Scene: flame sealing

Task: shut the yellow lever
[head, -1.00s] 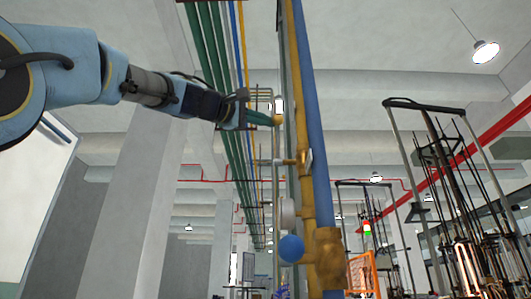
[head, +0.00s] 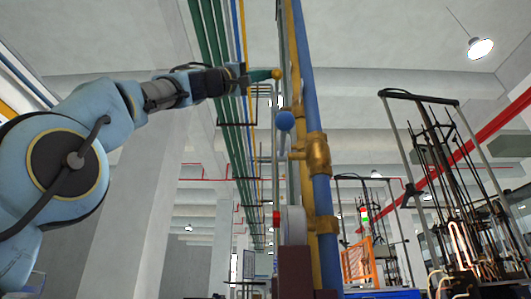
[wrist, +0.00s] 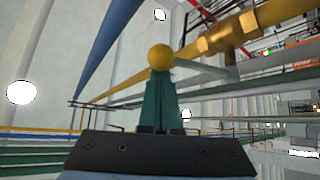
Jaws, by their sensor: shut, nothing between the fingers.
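The yellow lever shows as a round yellow knob (head: 277,74), high on the near side of the upright pipes in the head view. In the wrist view the yellow knob (wrist: 160,57) stands just beyond the fingertips, with a grey bar running right from it towards a brass valve body (wrist: 217,36). My gripper (head: 268,75) has green fingers and is shut with nothing held. In the wrist view its fingertips (wrist: 161,72) meet the lower edge of the knob; whether they touch it I cannot tell. The knob hides part of the lever behind it.
A blue ball knob (head: 286,121) sits below the yellow one, near a brass fitting (head: 316,153) on the blue pipe (head: 306,75). A rod rack (head: 440,160) stands right. The space left of the pipes holds my arm.

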